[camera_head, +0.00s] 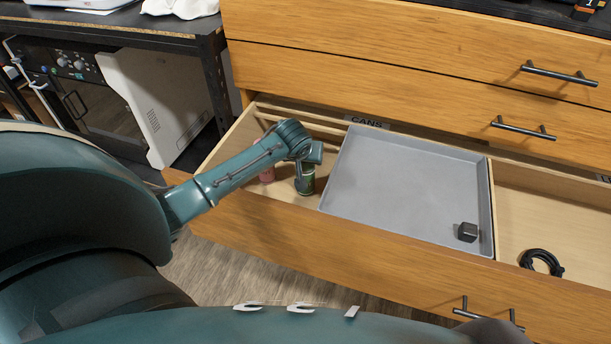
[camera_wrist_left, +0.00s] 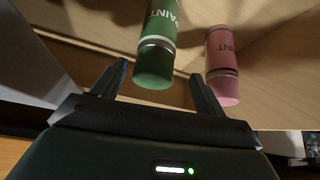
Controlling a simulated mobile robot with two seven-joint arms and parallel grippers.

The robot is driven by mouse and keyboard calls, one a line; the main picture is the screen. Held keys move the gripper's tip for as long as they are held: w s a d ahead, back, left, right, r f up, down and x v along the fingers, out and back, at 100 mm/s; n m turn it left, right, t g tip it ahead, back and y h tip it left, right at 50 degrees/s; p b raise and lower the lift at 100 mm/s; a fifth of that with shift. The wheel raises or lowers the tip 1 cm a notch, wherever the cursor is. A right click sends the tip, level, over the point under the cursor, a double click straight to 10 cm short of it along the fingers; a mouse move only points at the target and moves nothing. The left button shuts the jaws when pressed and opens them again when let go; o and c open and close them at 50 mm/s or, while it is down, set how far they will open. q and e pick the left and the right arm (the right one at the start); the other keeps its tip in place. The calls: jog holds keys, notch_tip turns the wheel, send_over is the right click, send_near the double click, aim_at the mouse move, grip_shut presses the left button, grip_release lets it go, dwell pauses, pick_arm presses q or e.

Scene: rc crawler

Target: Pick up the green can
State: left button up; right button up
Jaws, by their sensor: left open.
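The green can (camera_head: 306,182) stands in the left compartment of the open drawer, just below my left wrist in the head view. In the left wrist view the green can (camera_wrist_left: 158,45) has white "PAINT" lettering, and its near end lies between the fingertips of my left gripper (camera_wrist_left: 158,70). The gripper is open, with a finger on each side of the can; I cannot tell whether either touches it. In the head view my wrist hides the fingers and part of the can. My right gripper is not in view.
A pink can (camera_wrist_left: 222,65) is close beside the right finger; it also shows in the head view (camera_head: 267,174), partly hidden by my arm. A grey tray (camera_head: 400,190) with a small dark cube (camera_head: 467,232) fills the middle compartment. A black cable coil (camera_head: 541,262) lies right.

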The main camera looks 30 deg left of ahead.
pick_arm(q)
jog(key=x, duration=0.1)
jog(key=b+x, duration=0.1)
jog(key=x, duration=0.1)
jog(key=b+x, duration=0.1)
jog(key=x, duration=0.1)
jog(key=shift+w+d, duration=0.25)
jog(key=shift+w, duration=0.1)
jog(key=shift+c, duration=0.5)
jog(key=c, duration=1.1)
